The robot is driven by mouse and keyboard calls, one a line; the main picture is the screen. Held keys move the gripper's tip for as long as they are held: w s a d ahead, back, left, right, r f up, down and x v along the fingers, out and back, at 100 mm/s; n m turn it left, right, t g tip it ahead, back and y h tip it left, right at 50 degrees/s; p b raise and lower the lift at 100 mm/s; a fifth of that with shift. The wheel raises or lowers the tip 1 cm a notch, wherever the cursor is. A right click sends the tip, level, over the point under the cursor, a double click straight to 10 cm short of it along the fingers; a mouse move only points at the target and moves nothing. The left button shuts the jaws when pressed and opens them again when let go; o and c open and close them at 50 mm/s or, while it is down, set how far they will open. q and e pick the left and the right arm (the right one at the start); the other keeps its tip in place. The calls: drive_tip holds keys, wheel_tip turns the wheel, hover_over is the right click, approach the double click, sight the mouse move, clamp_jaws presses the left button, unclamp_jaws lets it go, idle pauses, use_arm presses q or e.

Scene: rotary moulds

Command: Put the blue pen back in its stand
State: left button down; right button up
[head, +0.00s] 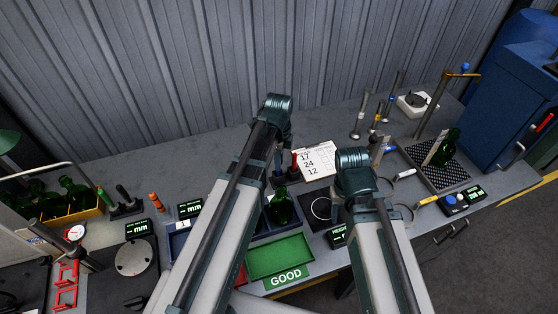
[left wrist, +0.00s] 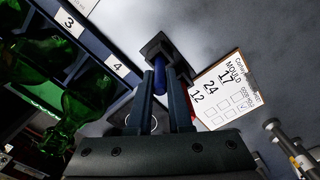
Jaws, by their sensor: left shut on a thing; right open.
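My left gripper (left wrist: 163,88) is shut on the blue pen (left wrist: 159,72), which shows between its fingers in the left wrist view. The pen's far end meets the dark stand (left wrist: 157,46) in that picture; I cannot tell whether it is inside or just in front. A red pen (head: 294,164) stands beside the left gripper (head: 278,168) in the head view; in the wrist view a finger partly covers it. My right gripper (head: 376,157) is open, mostly hidden behind its own arm, near the table's right half.
A clipboard (head: 318,160) lies just right of the pens. A green tray (head: 280,257) marked GOOD is at the front. Upright gauges (head: 361,117) stand at the back right.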

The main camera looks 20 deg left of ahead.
use_arm(q)
drive_tip(key=c, duration=0.8)
unclamp_jaws()
drive_tip(key=shift+o, duration=0.2)
wheel_tip(320, 180, up, 14)
drive_tip(key=p, duration=1.3)
drive_tip(key=shift+p, duration=0.4)
use_arm(e)
wheel_tip(320, 180, up, 14)
use_arm(q)
drive_tip(key=shift+f, duration=0.15)
use_arm(e)
drive_tip(key=shift+f, duration=0.1)
